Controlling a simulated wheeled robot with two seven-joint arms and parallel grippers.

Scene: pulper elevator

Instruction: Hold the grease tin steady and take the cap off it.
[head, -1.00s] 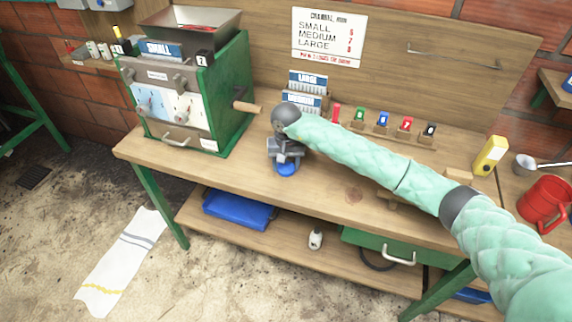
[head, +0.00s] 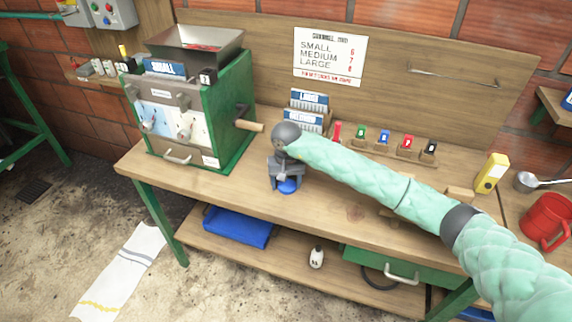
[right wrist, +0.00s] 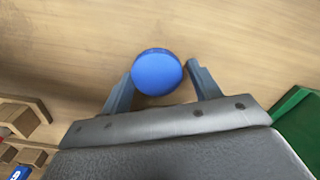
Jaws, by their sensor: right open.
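A round blue thing with a smooth top, which looks like the capped grease tin (right wrist: 157,72), is on the wooden bench. In the head view the tin (head: 289,187) shows only partly below my right gripper (head: 285,177), near the bench's front edge. In the right wrist view my right gripper (right wrist: 160,68) is open, with a finger on each side of the blue top. The left finger is close to it or touching; a small gap shows on the right. The tin's side is hidden, so I cannot tell cap from body. My left gripper is not in view.
A green mill (head: 190,110) with a wooden handle (head: 248,125) stands left of my gripper. Card boxes (head: 305,110) and coloured tags in a rack (head: 385,146) are behind. A yellow block (head: 491,173) and a red mug (head: 546,222) are at right. The front left bench top is clear.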

